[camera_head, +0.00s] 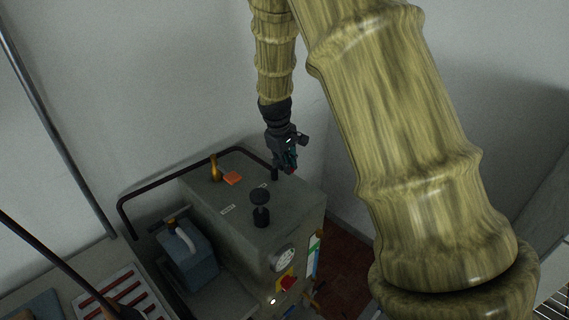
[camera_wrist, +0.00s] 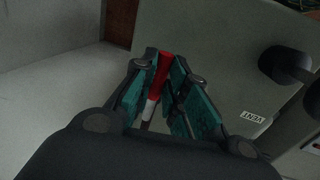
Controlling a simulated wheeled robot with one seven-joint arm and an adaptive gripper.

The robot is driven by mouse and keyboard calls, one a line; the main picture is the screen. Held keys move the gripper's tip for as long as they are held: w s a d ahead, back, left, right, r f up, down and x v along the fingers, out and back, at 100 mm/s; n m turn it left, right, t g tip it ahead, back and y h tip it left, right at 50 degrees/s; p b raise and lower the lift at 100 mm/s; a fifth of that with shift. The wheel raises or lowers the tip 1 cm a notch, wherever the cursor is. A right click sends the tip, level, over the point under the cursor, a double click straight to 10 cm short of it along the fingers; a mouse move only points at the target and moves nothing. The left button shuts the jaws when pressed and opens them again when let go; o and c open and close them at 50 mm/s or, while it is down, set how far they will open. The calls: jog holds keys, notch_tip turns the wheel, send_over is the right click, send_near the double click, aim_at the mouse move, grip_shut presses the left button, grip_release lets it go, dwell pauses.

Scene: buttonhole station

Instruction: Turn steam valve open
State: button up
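The machine's grey top (camera_head: 245,235) carries a black knob on a short stem (camera_head: 260,200); a black knob also shows at the right in the wrist view (camera_wrist: 287,64). A label reading VENT (camera_wrist: 252,117) is upside down beside it. My gripper (camera_head: 289,170) hangs pointing down over the far right part of the top; it also shows in the wrist view (camera_wrist: 166,62). A red bar with a white lower part (camera_wrist: 161,72) stands between its teal-padded fingers. I cannot tell whether the fingers touch it. Which part is the steam valve is not clear.
A brass post (camera_head: 214,168) and an orange pad (camera_head: 232,178) are on the machine's far left. A gauge (camera_head: 285,258) and a red-yellow switch (camera_head: 287,284) are on its front. A blue-grey iron (camera_head: 187,258) stands left. A dark rail (camera_head: 150,190) runs behind.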

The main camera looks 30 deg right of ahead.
jog(key=o, duration=0.4)
jog(key=shift+r, duration=0.1)
jog(key=r, duration=0.4)
jog(key=a+r, duration=0.1)
jog(key=r, duration=0.2)
jog(key=a+r, duration=0.1)
jog(key=r, duration=0.3)
jog(key=shift+s+a+r, duration=0.15)
jog(key=shift+s+r, duration=0.1)
jog(key=shift+r, duration=0.1)
